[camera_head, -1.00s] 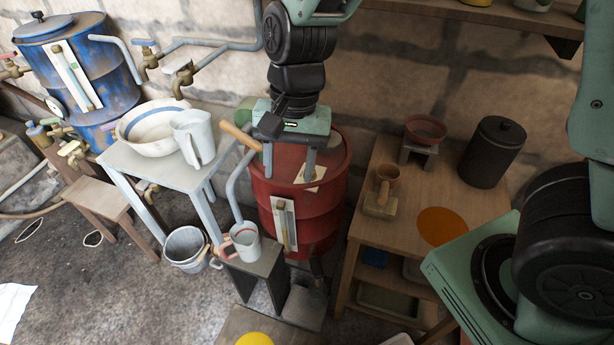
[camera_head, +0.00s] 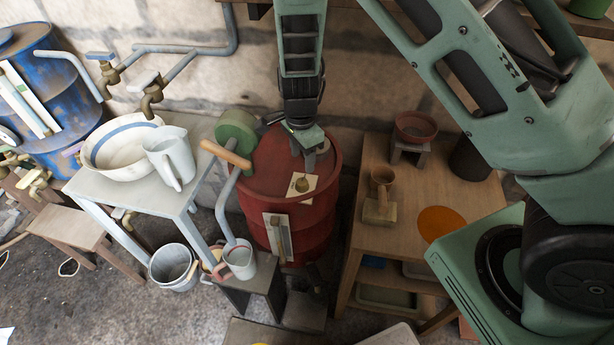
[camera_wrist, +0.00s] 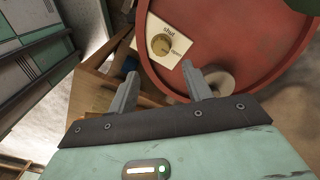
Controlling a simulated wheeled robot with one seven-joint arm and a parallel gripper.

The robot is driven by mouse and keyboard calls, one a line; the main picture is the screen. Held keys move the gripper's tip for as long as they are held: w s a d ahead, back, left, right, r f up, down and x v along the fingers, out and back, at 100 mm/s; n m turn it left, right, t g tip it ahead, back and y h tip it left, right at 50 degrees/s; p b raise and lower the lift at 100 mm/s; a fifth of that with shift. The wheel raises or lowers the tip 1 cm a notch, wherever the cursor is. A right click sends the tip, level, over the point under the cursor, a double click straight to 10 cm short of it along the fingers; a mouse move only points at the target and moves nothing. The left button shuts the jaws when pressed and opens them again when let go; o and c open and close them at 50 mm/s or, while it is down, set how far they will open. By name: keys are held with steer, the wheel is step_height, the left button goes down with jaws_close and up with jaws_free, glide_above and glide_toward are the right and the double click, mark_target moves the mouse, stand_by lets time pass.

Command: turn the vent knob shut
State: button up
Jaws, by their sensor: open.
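The vent knob (camera_head: 302,185) is a small brass knob on a cream plate on top of the red drum (camera_head: 265,165). In the wrist view the knob (camera_wrist: 160,44) sits on the plate (camera_wrist: 171,25), which reads "shut" at one edge and "open" at another. I cannot tell for certain which word the knob points to. My gripper (camera_head: 309,163) is above the drum lid, just behind the knob in the head view. In the wrist view its two fingers (camera_wrist: 160,72) are apart and empty, and the knob shows beyond the gap, apart from both fingertips.
A green wheel (camera_head: 237,132) and a wooden handle (camera_head: 226,153) stand at the drum's left. A white table with a pitcher (camera_head: 171,158) and basin is further left. A wooden table (camera_head: 455,190) with a scoop and red bowl (camera_head: 415,128) is at the right.

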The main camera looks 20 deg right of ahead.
mark_target(302, 181)
step_height(302, 181, down, 9)
steer(key=shift+r, duration=0.1)
stand_by(0.3)
steer(key=c, duration=1)
